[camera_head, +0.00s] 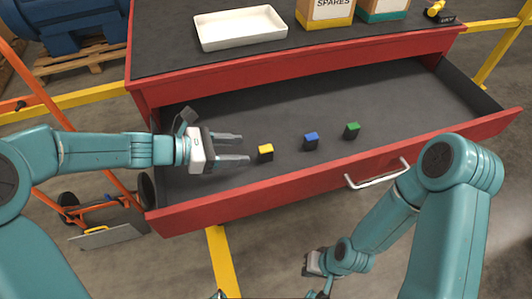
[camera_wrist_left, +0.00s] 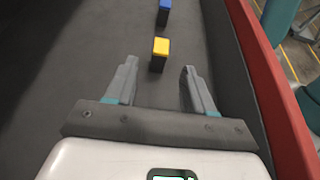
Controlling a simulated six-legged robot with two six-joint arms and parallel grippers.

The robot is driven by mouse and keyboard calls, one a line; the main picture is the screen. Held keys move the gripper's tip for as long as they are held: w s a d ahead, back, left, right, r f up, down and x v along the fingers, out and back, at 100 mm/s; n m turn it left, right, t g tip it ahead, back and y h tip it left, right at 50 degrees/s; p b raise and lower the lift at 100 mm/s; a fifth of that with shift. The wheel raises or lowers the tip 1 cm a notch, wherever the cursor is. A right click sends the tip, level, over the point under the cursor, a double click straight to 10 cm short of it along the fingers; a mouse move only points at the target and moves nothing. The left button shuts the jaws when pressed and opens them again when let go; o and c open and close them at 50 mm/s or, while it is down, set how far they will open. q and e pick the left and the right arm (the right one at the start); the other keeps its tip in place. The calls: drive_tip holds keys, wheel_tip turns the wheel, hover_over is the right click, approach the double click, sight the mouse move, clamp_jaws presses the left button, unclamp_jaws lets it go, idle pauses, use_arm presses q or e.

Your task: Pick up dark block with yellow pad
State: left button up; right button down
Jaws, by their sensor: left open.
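The dark block with the yellow pad (camera_head: 265,153) stands upright on the floor of the open red drawer (camera_head: 330,170), the leftmost of three small blocks. My left gripper (camera_head: 240,148) is open and empty inside the drawer, just left of this block, its fingers pointing at it. In the left wrist view the yellow-pad block (camera_wrist_left: 160,54) stands just beyond the gap between the open fingers (camera_wrist_left: 157,85), not touching them. My right gripper (camera_head: 314,264) hangs low in front of the drawer; its fingers are too small and partly hidden to read.
A block with a blue pad (camera_head: 311,141) and one with a green pad (camera_head: 352,130) stand farther right in the drawer. The drawer's front wall runs close beside my left gripper. A white tray (camera_head: 241,28) and boxes (camera_head: 325,12) are on the bench top. The drawer's right part is clear.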

sight(264, 148)
use_arm(q)
drive_tip(key=x, duration=0.8)
drive_tip(key=shift+s+a, duration=0.1)
drive_tip(key=shift+a, duration=0.05)
clamp_jaws()
